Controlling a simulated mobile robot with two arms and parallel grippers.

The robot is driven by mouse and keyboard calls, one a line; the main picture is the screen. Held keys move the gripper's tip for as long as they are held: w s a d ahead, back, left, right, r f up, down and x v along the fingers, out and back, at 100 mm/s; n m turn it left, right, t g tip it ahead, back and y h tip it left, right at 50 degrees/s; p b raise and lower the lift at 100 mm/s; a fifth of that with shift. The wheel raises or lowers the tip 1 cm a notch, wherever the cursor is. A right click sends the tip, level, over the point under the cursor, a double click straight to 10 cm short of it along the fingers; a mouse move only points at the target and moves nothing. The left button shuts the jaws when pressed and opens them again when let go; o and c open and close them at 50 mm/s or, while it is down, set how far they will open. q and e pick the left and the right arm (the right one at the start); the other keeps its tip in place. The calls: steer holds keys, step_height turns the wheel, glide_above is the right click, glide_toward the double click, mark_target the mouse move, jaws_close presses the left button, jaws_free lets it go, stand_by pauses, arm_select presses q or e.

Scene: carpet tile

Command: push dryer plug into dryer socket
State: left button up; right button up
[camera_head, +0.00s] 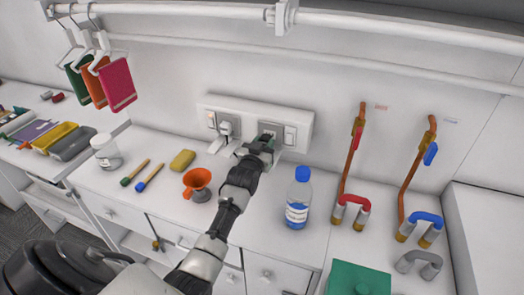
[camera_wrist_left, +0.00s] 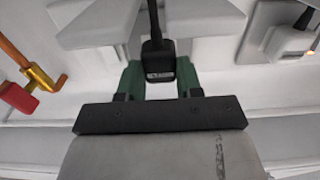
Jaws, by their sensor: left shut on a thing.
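My left gripper (camera_head: 264,150) reaches up to the right-hand socket (camera_head: 271,129) of the white wall panel (camera_head: 305,124). In the wrist view the green fingers of my left gripper (camera_wrist_left: 158,80) are shut on a black plug (camera_wrist_left: 158,62), one finger on each side. A dark cable (camera_wrist_left: 153,18) runs from the plug to the top edge of that view. In the head view the gripper hides the plug and the lower part of the socket. I cannot tell whether the plug is seated in it. My right gripper is not in view.
A white plug (camera_head: 226,128) with a cord sits in the left-hand socket, close beside my gripper. A water bottle (camera_head: 298,200) stands right of my arm. Copper pipes (camera_head: 349,160) run up the wall at right.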

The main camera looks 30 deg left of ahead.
arm_select(q)
steer(key=shift+w+a, duration=0.1)
steer(key=shift+w, duration=0.35)
steer(key=shift+r, duration=0.1)
stand_by(1.8)
steer(key=shift+w+a+b, duration=0.1)
steer(key=shift+w+b, duration=0.2)
steer(key=shift+w, duration=0.25)
stand_by(0.3)
steer(key=o, duration=1.1)
steer(key=shift+s, duration=0.1)
